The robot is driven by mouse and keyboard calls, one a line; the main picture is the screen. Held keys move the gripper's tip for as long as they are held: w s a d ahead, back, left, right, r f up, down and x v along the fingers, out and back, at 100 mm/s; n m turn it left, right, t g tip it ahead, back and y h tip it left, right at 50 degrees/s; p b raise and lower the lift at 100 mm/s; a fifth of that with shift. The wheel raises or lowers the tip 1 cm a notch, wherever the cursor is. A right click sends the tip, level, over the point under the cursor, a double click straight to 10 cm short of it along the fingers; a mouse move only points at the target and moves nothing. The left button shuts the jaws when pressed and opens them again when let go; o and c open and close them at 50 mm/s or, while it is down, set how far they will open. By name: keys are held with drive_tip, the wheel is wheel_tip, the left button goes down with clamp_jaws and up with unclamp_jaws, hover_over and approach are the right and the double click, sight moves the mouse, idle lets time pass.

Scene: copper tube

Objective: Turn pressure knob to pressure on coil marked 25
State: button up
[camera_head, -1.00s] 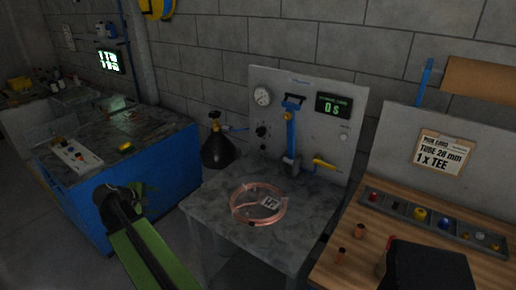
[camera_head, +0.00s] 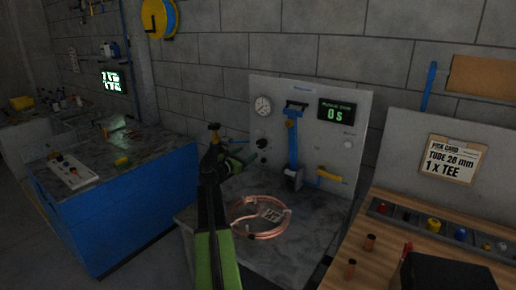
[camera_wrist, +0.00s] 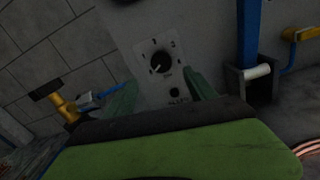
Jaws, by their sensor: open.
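The black pressure knob (camera_head: 262,144) is on the grey upright panel, below the round gauge (camera_head: 262,106). In the wrist view the knob (camera_wrist: 161,62) sits on a pale numbered plate, its white pointer toward the lower left. My gripper (camera_head: 241,161) is in front of the panel, just left of the knob. In the wrist view my gripper (camera_wrist: 160,92) is open and empty, its green fingers spread below and to either side of the knob, apart from it. The copper coil (camera_head: 236,217) lies on the bench with a white tag (camera_head: 271,215); its marking is too small to read.
A blue upright lever (camera_head: 292,145) and a yellow-handled valve (camera_head: 330,175) stand right of the knob. A display (camera_head: 336,112) reads 0 s. A yellow-valved cylinder top (camera_wrist: 65,108) is left of my gripper in the wrist view. A wooden bench (camera_head: 385,240) stands at the right.

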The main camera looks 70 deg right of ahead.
sight(259, 145)
drive_tip(key=x, duration=1)
drive_tip(key=shift+d, duration=0.25)
drive_tip(key=shift+s, duration=0.1)
